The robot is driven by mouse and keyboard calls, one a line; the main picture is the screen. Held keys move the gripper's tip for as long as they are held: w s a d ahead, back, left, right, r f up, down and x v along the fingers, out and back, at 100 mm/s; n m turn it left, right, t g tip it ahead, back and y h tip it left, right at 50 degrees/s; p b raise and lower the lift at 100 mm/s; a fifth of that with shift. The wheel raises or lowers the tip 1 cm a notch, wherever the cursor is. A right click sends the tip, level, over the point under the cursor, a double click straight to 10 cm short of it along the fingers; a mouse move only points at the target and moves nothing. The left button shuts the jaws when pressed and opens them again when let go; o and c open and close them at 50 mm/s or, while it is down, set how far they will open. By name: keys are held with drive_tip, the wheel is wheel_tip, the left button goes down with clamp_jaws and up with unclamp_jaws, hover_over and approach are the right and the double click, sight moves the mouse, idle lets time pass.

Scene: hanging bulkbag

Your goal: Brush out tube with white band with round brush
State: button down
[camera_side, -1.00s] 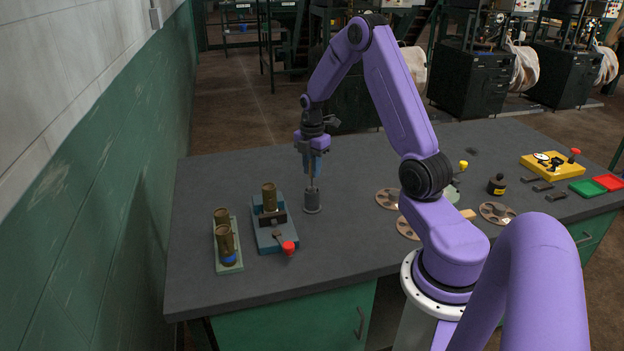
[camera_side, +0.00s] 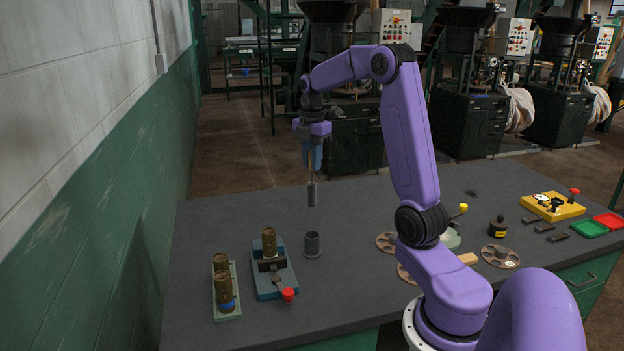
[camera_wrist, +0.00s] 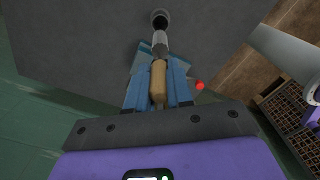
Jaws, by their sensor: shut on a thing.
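My gripper (camera_side: 312,165) is shut on the wooden handle of the round brush (camera_side: 312,194). The brush hangs upright, grey head down, above and apart from a dark grey cup (camera_side: 313,246). In the wrist view the brush handle (camera_wrist: 158,82) is between my blue fingers and its head points toward the dark cup (camera_wrist: 160,19). One brass tube (camera_side: 269,243) stands upright in a blue clamp fixture (camera_side: 272,284) with a red-knobbed lever. Two more brass tubes stand on a pale green rack (camera_side: 228,310): a rear one (camera_side: 221,263) and a front one (camera_side: 223,288) with blue near its base. I cannot make out a white band.
The green wall (camera_side: 110,240) runs along the left of the grey bench (camera_side: 350,190). Brown discs (camera_side: 500,257), a dark bottle (camera_side: 497,226), a yellow fixture (camera_side: 553,206) and green and red trays (camera_side: 608,221) lie on the right. The bench's back middle is clear.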

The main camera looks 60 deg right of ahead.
wheel_tip(320, 180, up, 4)
drive_tip(key=shift+f, duration=0.2)
drive_tip(key=w+a, duration=0.3)
drive_tip(key=a, duration=0.4)
drive_tip(key=w+a, duration=0.4)
drive_tip(key=a, duration=0.2)
wheel_tip(320, 180, down, 10)
drive_tip(key=shift+s+d+r, duration=0.15)
drive_tip(key=shift+s+r, duration=0.05)
drive_tip(key=shift+s, duration=0.1)
drive_tip(key=shift+f, duration=0.1)
wheel_tip(320, 180, down, 7)
idle(0.9)
drive_tip(key=shift+r, duration=2.2)
